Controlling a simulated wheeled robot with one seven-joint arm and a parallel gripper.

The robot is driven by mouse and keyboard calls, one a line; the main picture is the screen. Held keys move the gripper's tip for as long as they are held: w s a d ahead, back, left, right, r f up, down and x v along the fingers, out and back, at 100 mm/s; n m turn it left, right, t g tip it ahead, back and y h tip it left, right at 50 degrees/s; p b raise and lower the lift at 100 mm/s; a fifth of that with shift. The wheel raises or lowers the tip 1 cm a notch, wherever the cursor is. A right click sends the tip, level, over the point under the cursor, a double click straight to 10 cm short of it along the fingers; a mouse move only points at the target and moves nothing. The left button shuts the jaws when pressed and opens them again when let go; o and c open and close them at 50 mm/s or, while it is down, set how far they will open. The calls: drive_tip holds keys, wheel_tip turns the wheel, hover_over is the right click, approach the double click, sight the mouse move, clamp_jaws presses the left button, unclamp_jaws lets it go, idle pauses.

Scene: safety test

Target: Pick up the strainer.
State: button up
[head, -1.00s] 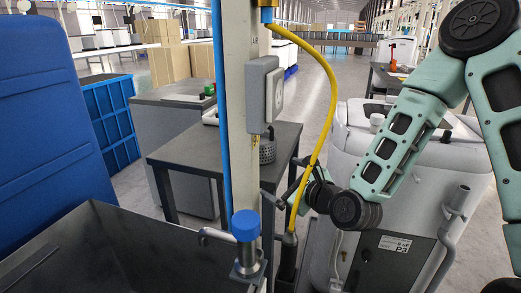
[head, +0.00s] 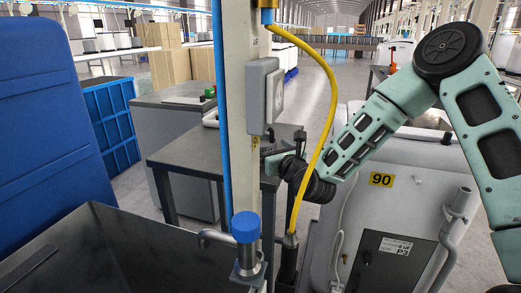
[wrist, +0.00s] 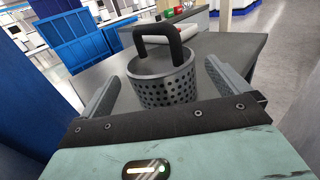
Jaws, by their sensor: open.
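The strainer (wrist: 166,88) is a grey perforated metal cup with a thick dark arched handle (wrist: 158,32). It stands upright on a dark grey table (wrist: 232,48) in the wrist view. My gripper (wrist: 162,75) is open, with one finger on the left of the strainer and one on the right. Gaps show between the fingers and the cup. In the head view my gripper reaches over the table behind the post, and I cannot make out the strainer there.
A pale post (head: 252,100) with a grey box and a yellow hose (head: 331,110) stands in front of my wrist. A white machine (head: 400,200) is under my arm. A pale roll (wrist: 180,30) lies behind the strainer. A blue crate (head: 115,120) stands left.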

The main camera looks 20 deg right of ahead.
sight(261, 140)
drive_tip(key=shift+w+a+r, duration=0.1)
drive_tip(key=shift+w+a, duration=0.1)
drive_tip(key=shift+w, duration=0.7)
drive_tip(key=shift+w+a+f, duration=0.1)
drive_tip(key=shift+w+a, duration=0.1)
drive_tip(key=shift+w, duration=0.7)
drive_tip(key=shift+w+a+r, duration=0.1)
drive_tip(key=shift+w+a, duration=0.1)
drive_tip(key=shift+w, duration=0.7)
drive_tip(key=shift+c, duration=0.3)
drive_tip(key=c, duration=0.8)
